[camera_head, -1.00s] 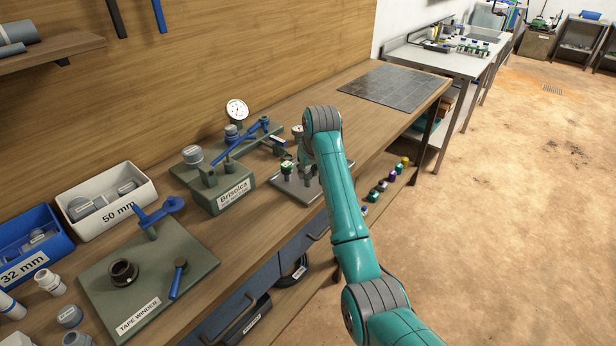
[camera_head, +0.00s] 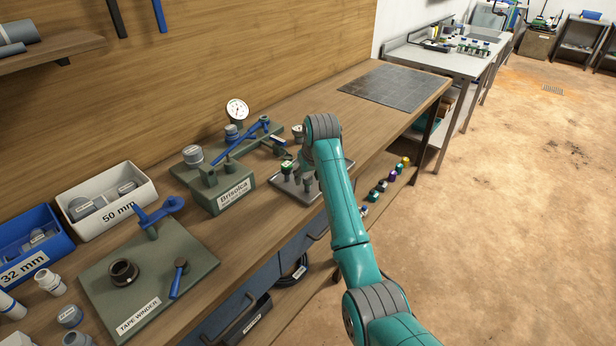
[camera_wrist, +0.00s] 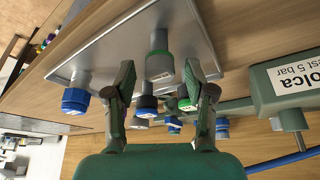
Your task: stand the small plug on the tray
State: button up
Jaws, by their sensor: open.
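The grey metal tray (camera_head: 283,196) lies on the wooden bench, partly hidden by my arm in the head view; it also shows in the wrist view (camera_wrist: 112,50). Several fittings stand on it, including a grey one with a green band (camera_wrist: 159,62) and a blue-capped one (camera_wrist: 77,99). My gripper (camera_wrist: 160,82) is open in the wrist view, its fingers apart over the tray area. A dark blue and grey piece (camera_wrist: 146,104) shows between the fingers, with no clear contact. I cannot tell which piece is the small plug.
A green test block with a label (camera_head: 233,195) and a gauge (camera_head: 237,110) stand left of the tray. The tape winder plate (camera_head: 150,270) and white 50 mm bin (camera_head: 107,203) are nearer left. The bench towards the dark mat (camera_head: 395,87) is clear.

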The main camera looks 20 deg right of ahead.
jog(key=v, duration=1.2)
jog(key=shift+s, duration=0.1)
